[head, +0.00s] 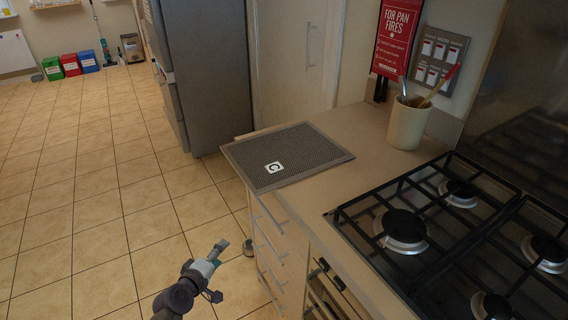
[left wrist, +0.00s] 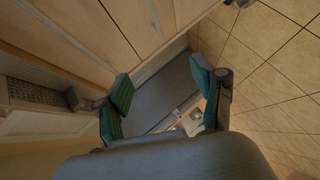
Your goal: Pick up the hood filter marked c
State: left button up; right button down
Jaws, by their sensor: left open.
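The hood filter (head: 300,148) is a flat grey mesh panel with a plain frame and a white label with a dark C. It lies flat on the end of the counter, its left edge at or slightly past the counter's front edge. A strip of mesh, seemingly the same filter (left wrist: 36,93), shows at the left of the left wrist view. My left gripper (head: 217,256) is in front of the drawers, below and apart from the filter. In the left wrist view its green-padded fingers (left wrist: 160,92) are spread with nothing between them. My right gripper is not in view.
The counter (head: 357,127) carries a gas hob (head: 430,230) with black grates and a beige utensil crock (head: 407,122). Drawers with bar handles (head: 270,240) face the tiled floor. A grey fridge (head: 205,70) stands beyond.

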aim_at(243, 167)
pick_arm(q)
jog(key=w+d+r+n+t+h+b, duration=0.1)
jog(key=w+r+t, duration=0.15)
jog(key=r, duration=0.55)
jog(key=w+d+r+n+t+h+b, duration=0.1)
jog(key=w+r+n+h, duration=0.15)
jog(key=r, duration=0.65)
jog(key=shift+m+y, duration=0.45)
jog(key=b+x, duration=0.2)
jog(key=x, duration=1.1)
jog(key=shift+w+r, duration=0.15)
jog(key=shift+w, duration=0.3)
jog(key=shift+r, duration=0.1)
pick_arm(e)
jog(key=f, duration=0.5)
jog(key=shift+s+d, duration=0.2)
pick_arm(q)
grip_shut()
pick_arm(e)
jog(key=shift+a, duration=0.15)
